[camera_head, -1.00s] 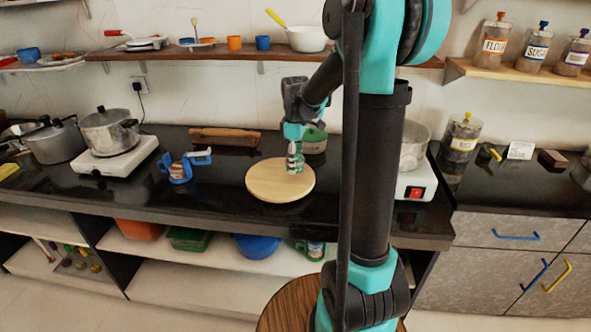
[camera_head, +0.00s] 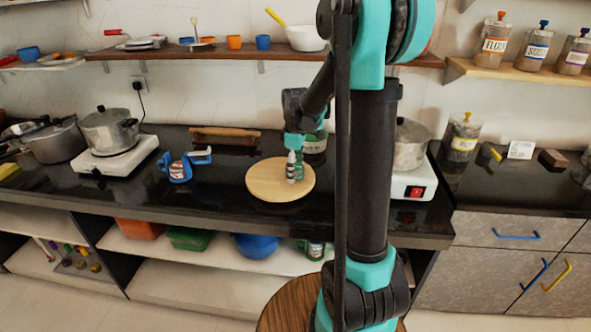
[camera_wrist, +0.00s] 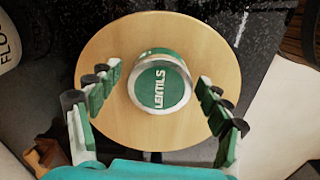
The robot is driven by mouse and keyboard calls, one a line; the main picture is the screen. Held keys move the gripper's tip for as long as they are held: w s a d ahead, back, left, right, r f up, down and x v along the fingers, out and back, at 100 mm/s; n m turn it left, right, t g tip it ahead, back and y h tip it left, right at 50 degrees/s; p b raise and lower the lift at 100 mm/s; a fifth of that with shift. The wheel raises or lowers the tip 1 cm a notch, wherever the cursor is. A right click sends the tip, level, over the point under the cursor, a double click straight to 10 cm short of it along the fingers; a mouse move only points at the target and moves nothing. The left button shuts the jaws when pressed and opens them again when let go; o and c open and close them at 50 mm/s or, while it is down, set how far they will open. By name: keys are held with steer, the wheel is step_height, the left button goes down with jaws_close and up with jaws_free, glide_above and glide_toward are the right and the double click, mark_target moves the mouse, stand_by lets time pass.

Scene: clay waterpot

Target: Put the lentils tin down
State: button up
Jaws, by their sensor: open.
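The lentils tin (camera_wrist: 160,86) has a green lid with white lettering. In the wrist view it stands on a round wooden board (camera_wrist: 215,50), near the board's middle. My gripper (camera_wrist: 157,90) is open, with one finger on each side of the tin and a visible gap on both sides. In the head view my gripper (camera_head: 294,165) points down over the round board (camera_head: 265,183). There the fingers and tin overlap and are too small to tell apart clearly.
The board lies on a black counter (camera_head: 225,200). A blue-handled item (camera_head: 180,170) stands to its left and a rolling pin (camera_head: 225,138) lies behind. A pot (camera_head: 410,145) on a white stove (camera_head: 415,187) is to the right, partly behind my arm.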

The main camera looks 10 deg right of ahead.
mark_target(296, 167)
steer(key=shift+r, duration=0.1)
step_height(296, 167, up, 12)
stand_by(0.5)
